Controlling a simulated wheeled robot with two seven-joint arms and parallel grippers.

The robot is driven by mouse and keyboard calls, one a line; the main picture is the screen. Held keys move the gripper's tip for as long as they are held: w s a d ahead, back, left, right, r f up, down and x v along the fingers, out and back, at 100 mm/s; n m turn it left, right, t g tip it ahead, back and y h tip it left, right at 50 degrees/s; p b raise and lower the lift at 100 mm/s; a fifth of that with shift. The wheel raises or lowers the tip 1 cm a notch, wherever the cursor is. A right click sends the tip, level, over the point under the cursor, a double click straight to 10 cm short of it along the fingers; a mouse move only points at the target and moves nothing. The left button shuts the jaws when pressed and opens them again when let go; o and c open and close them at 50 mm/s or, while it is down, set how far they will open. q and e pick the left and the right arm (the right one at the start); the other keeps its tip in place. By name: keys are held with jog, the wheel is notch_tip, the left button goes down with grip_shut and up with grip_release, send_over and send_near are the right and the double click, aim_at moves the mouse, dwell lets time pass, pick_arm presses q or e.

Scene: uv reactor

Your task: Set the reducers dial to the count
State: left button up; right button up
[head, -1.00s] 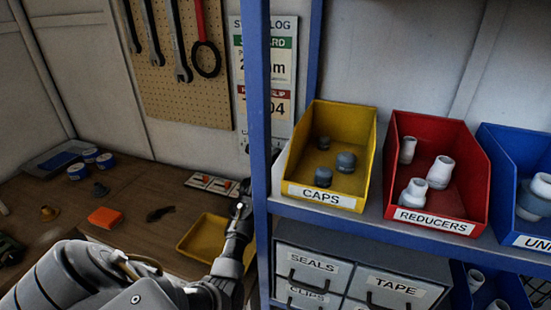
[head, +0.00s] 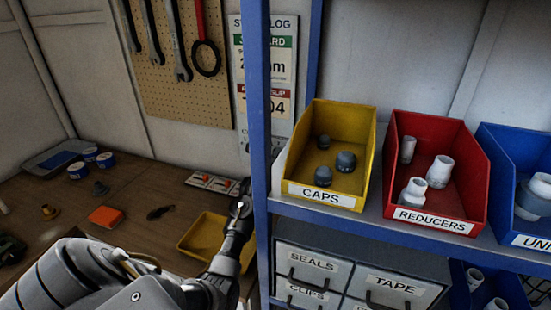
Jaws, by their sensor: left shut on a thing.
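The red reducers bin (head: 462,188) stands on the shelf at the right, with three white reducers (head: 440,171) visible in it. A white dial panel (head: 212,182) with small orange-red dials lies at the back of the bench, left of the blue post. My left gripper (head: 243,188) is at the panel's right end, close to the post. It is shut on what appears to be a dial there; its fingers and the post hide the dial and its setting. The dial labels are too small to read. My right gripper is not in view.
The blue shelf post (head: 258,130) stands just right of my left gripper. A yellow tray (head: 203,236) lies on the bench beside my left wrist. The yellow caps bin (head: 352,150) and blue bin (head: 515,150) flank the reducers bin. Grey labelled drawers (head: 365,280) are below.

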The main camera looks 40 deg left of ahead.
pick_arm(q)
jog(key=o, duration=1)
jog(key=b+v, duration=0.3)
jog(key=v, duration=0.7)
jog(key=shift+s+d, duration=0.15)
jog(key=shift+s, duration=0.2)
